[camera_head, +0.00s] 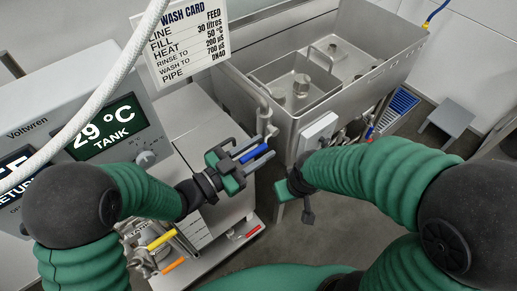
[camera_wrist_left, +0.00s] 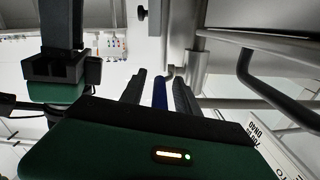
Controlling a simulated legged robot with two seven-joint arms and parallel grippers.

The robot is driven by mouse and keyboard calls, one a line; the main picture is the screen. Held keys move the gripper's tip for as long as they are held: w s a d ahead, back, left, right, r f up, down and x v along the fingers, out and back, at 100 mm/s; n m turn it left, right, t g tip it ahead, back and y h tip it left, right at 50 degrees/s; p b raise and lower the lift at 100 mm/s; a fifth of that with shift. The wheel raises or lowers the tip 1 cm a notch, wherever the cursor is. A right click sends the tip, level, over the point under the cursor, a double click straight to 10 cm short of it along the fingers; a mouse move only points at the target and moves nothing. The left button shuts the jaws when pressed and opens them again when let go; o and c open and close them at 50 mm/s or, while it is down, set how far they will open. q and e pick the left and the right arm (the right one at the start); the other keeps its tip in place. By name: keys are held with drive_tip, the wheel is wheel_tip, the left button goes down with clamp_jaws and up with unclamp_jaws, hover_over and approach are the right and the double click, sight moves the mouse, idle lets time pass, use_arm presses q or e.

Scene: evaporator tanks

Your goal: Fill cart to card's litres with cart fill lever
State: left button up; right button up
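The wash card (camera_head: 183,40) hangs at the top and reads FILL 30 litres. A blue-handled lever (camera_head: 252,155), which looks like the cart fill lever, sits below the steel tank's pipe. My left gripper (camera_head: 254,154) has its two fingers either side of the blue handle. In the left wrist view the blue handle (camera_wrist_left: 160,93) lies between the fingers, with a narrow gap showing, so it looks open around it. My right gripper (camera_head: 301,196) is just to the right, apart from the lever, seen edge-on; its finger opening is unclear.
The steel tank (camera_head: 365,75) stands behind the grippers. A grey console (camera_head: 95,120) at left shows 29 °C TANK. A white hose (camera_head: 100,95) crosses in front of it. Yellow-handled (camera_head: 161,240) and orange-handled (camera_head: 174,264) fittings are low down. A grey stool (camera_head: 450,116) stands at right.

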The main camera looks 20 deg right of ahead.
use_arm(q)
clamp_jaws()
drive_tip(key=shift+s+f, duration=0.1)
drive_tip(key=shift+s, duration=0.05)
idle(1.3)
